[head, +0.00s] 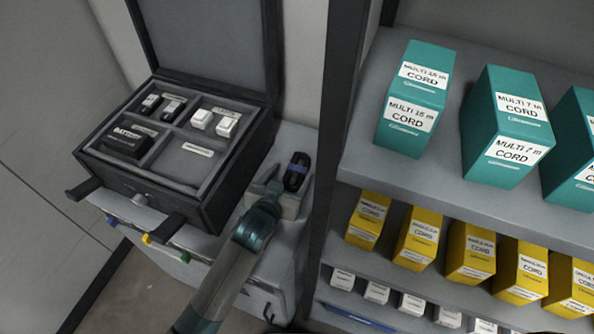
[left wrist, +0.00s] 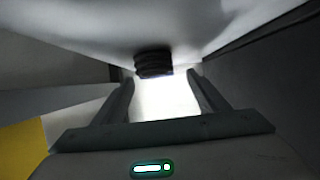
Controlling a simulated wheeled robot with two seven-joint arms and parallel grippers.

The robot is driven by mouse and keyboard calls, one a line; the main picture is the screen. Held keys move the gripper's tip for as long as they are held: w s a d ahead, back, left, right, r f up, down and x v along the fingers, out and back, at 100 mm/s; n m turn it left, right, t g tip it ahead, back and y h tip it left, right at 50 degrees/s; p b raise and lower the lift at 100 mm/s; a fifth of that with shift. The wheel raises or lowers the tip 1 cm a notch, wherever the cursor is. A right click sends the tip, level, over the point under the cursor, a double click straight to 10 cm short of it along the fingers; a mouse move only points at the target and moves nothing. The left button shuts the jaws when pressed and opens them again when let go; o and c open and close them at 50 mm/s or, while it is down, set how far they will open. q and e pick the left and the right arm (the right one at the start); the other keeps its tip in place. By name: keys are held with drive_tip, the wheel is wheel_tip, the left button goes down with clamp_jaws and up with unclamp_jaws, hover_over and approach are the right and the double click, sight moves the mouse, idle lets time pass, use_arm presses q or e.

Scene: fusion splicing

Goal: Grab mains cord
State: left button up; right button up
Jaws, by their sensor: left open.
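The mains cord appears to be the black coiled bundle with a blue band (head: 296,172), on the light top of the cabinet beside the open case. My left gripper (head: 281,186) is right in front of it, with its fingers pointing at it. In the left wrist view the dark coil (left wrist: 153,64) shows just beyond the two spread fingertips (left wrist: 163,78), a little left of the middle. The left gripper is open and nothing is seen held in it. Whether a finger touches the coil cannot be told. My right gripper is not in view.
An open dark case (head: 190,190) with compartments stands left of the gripper. A shelf unit's dark upright (head: 335,110) is close on the right. Its shelves hold teal boxes (head: 412,100), yellow boxes (head: 418,240) and small white boxes (head: 377,292).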

sight(296, 171)
use_arm(q)
drive_tip(key=shift+w+d+f+p, duration=0.2)
drive_tip(key=shift+w+d+p, duration=0.15)
drive_tip(key=shift+w, duration=0.15)
drive_tip(key=x, duration=0.2)
drive_tip(key=shift+w+d+f+p, duration=0.2)
drive_tip(key=shift+d+f+p, duration=0.05)
drive_tip(key=shift+p, duration=0.1)
drive_tip(key=shift+w+d+f, duration=0.15)
drive_tip(key=shift+w+f, duration=0.1)
drive_tip(key=shift+w, duration=0.25)
drive_tip(key=c, duration=1.3)
drive_tip(key=shift+o, duration=0.2)
